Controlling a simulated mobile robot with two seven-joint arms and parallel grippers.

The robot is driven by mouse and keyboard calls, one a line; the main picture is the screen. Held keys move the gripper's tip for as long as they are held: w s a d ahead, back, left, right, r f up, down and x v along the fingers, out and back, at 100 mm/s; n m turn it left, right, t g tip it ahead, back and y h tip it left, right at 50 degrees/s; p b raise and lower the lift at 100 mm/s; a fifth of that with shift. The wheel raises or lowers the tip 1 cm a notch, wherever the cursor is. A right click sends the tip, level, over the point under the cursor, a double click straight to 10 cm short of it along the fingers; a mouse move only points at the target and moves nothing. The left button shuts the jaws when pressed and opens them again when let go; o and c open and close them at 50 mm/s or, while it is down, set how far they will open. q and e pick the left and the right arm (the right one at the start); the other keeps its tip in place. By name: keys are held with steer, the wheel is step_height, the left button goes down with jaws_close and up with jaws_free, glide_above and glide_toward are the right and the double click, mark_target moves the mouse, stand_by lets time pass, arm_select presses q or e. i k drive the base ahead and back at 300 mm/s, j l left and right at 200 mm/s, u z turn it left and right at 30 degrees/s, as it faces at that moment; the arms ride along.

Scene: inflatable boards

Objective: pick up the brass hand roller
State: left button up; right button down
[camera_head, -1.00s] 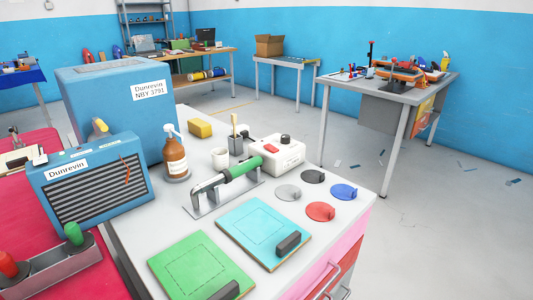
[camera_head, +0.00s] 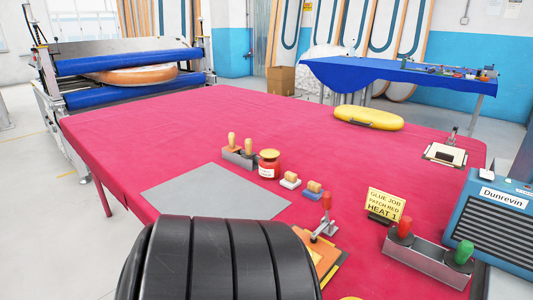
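I cannot single out a brass hand roller for sure. A grey holder (camera_head: 239,157) on the red-covered table (camera_head: 230,115) has two upright wooden handles (camera_head: 240,144) in it. Whatever is at their lower ends is hidden in the holder. A small red-handled metal tool (camera_head: 323,220) stands by orange sheets (camera_head: 322,252) near the front edge; its metal part is too small to identify. Neither of my grippers shows in this view.
A yellow sign (camera_head: 386,204), a rack with red and green handles (camera_head: 431,259) and a blue Dunrevin box (camera_head: 494,222) stand right. The table's back left is clear.

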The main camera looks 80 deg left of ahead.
mark_target(248, 142)
steer(key=l+u, duration=0.2)
steer(key=u, duration=2.5)
